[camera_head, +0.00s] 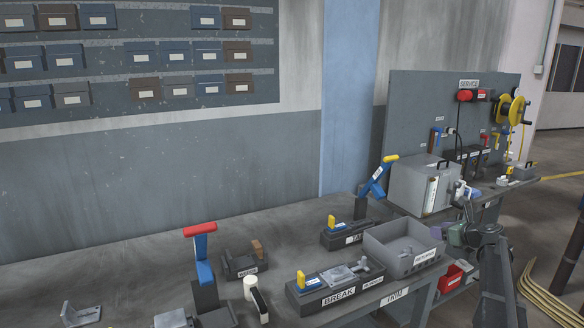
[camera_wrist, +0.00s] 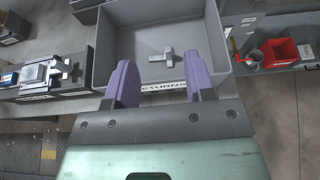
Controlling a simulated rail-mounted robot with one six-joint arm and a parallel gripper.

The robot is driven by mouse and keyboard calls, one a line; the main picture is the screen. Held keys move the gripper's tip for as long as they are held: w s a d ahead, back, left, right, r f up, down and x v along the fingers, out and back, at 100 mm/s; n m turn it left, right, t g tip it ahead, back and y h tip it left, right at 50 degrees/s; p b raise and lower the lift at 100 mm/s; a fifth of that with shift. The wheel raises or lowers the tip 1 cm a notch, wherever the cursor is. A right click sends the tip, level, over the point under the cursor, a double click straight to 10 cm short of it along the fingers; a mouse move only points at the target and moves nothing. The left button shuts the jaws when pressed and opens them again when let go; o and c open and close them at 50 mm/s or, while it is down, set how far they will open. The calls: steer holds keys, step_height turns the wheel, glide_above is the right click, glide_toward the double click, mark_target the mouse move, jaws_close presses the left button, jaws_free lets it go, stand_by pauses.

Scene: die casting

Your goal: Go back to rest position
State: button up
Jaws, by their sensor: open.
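My gripper (camera_wrist: 160,62) shows in the wrist view with its two purple fingers spread wide apart and nothing held between them. In the head view my gripper (camera_head: 452,234) is at the right, beside the right end of the grey bin. The grey bin (camera_head: 385,252) stands on the bench and carries a front label. In the wrist view the bin (camera_wrist: 108,38) lies beyond and between my fingers, with its label partly hidden. A small grey metal part (camera_wrist: 167,56) lies on the bin floor, apart from the fingers.
The BREAK fixture (camera_head: 338,299) stands left of the bin. A red-handled lever (camera_head: 201,245) and a yellow-tipped lever (camera_head: 376,178) rise from the bench. Red bins (camera_wrist: 281,52) sit to the right. A grey box (camera_head: 410,185) stands behind, near the SERVICE board (camera_head: 415,115).

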stand_by(0.3)
steer(key=s+a+f+n+g+h+p, duration=0.1)
steer(key=s+a+f+n+g, duration=0.2)
steer(key=s+a+n, duration=0.35)
steer(key=s+a+f+n+g, duration=0.3)
steer(key=s+a+n, duration=0.1)
steer(key=s+n, duration=0.5)
steer(key=s+a+r+n+g+h+p, duration=0.1)
steer(key=s+a+n+g+h+p, duration=0.3)
steer(key=s+a+n, duration=1.1)
steer(key=s+a+g+h, duration=0.1)
steer(key=s+a+g, duration=0.1)
steer(key=s+a, duration=0.4)
steer(key=shift+s+a+p, duration=0.4)
steer(key=shift+a, duration=0.05)
